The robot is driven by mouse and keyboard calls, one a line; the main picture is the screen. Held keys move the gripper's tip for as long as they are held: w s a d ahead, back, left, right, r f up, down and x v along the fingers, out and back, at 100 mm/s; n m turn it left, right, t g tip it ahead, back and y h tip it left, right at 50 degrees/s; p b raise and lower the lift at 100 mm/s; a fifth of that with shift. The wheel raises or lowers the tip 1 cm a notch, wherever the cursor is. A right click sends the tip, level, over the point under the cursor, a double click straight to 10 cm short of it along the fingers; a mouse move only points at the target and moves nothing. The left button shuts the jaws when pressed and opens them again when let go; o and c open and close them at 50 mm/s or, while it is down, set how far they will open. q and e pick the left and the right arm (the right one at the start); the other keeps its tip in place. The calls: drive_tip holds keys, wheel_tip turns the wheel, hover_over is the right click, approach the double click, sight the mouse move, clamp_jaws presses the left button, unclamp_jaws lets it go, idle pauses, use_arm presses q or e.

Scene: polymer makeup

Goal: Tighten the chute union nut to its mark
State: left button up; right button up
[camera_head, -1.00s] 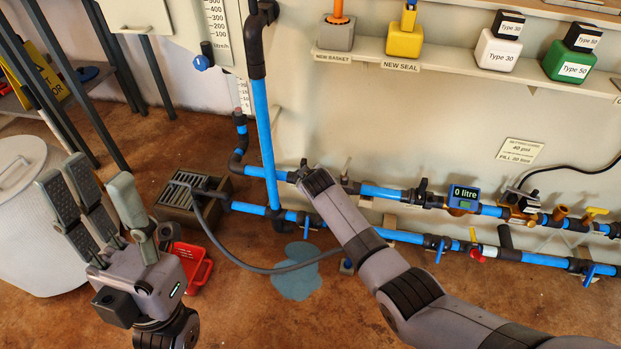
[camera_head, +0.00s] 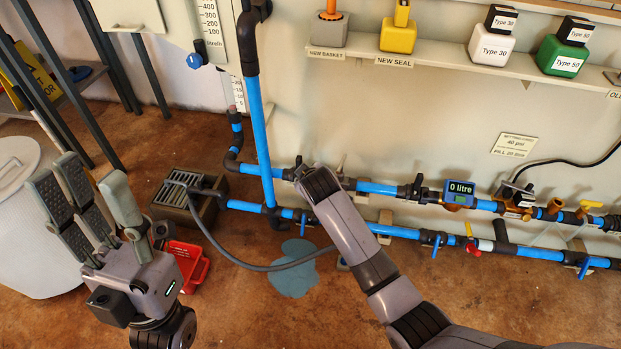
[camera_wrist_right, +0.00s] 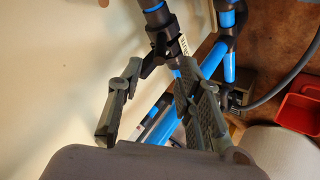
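In the right wrist view a black ribbed collar (camera_wrist_right: 160,46) with side lugs sits on the blue and black pipe, beside a white label ending in "UTE". I take it for the chute union nut; no alignment mark can be made out. My right gripper (camera_wrist_right: 157,72) has its fingers spread, with the collar just beyond and between the tips. I cannot tell whether they touch it. My left gripper (camera_head: 84,178) is open and empty above the floor at left.
Blue pipes run along the wall, with a flow meter (camera_head: 459,191) reading 0 litre. A grated drain box (camera_head: 172,205), red tray (camera_head: 192,265), grey hose (camera_head: 240,263) and puddle (camera_head: 292,272) are on the floor. A pale round bin (camera_head: 30,250) stands behind my left gripper.

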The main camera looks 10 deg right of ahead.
drive_tip(key=shift+v, duration=2)
